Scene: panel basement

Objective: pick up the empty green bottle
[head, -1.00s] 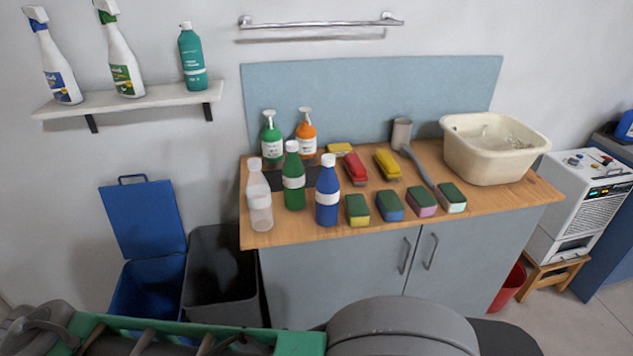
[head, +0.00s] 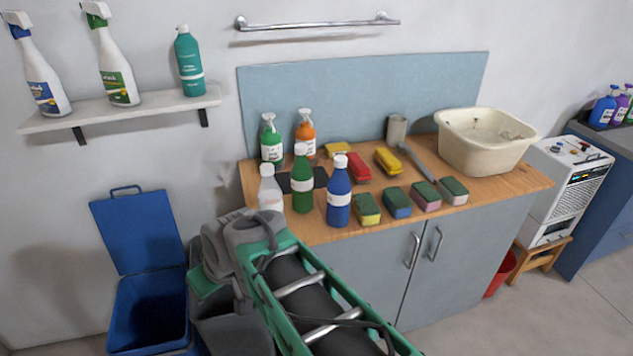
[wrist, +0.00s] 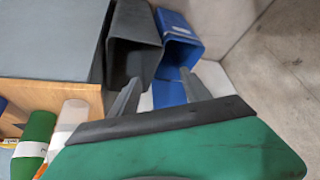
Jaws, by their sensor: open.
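In the wrist view the green bottle (wrist: 36,138) is at the lower left, beside the white bottle (wrist: 70,125). My gripper (wrist: 160,90) is open with nothing between its fingers, pointing towards the bins, away from the bottle. In the head view my arm hides the counter's front left corner.
A black bin (head: 225,325) and an open blue bin (head: 150,310) stand left of the counter. Several sponges and a cream basin (head: 480,155) fill the counter's right.

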